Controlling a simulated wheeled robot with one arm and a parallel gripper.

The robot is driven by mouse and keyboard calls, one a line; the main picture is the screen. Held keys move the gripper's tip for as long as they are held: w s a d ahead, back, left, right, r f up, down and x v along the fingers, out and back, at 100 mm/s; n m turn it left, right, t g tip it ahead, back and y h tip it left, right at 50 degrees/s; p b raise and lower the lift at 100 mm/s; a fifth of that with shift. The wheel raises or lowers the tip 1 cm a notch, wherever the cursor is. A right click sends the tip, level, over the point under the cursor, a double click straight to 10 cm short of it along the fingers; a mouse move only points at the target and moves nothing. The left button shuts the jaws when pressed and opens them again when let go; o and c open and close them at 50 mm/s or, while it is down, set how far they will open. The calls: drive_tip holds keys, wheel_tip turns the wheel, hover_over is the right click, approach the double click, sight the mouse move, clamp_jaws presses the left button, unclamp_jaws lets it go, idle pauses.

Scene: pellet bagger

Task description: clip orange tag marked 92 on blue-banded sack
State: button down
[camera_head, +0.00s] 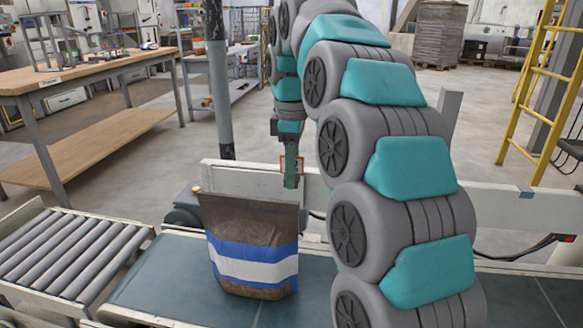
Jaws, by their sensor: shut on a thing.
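The sack (252,263) stands upright on the green belt, brown with blue bands above and below a white stripe. Its top edge looks flat and closed. My gripper (291,180) points down just above and behind the sack's top right corner, apart from it as far as I can tell. It is shut on the orange tag (301,165), of which only orange edges show around the fingers. The number on the tag cannot be read.
The conveyor belt (170,280) runs under the sack, with a pale side rail (228,174) behind it. A roller table (68,252) joins at left. A grey post (218,90) rises behind the rail. A wooden workbench (80,75) stands at far left, a yellow ladder (540,95) at right.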

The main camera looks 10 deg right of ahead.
sight(292, 203)
drive_tip(key=shift+f+b, duration=1.2)
drive_tip(key=shift+f, duration=2.15)
drive_tip(key=shift+s+f, duration=0.1)
drive_tip(key=shift+f, duration=0.4)
drive_tip(key=c, duration=0.8)
unclamp_jaws()
drive_tip(key=o, duration=0.4)
drive_tip(key=shift+r, duration=0.1)
drive_tip(key=shift+r, duration=0.15)
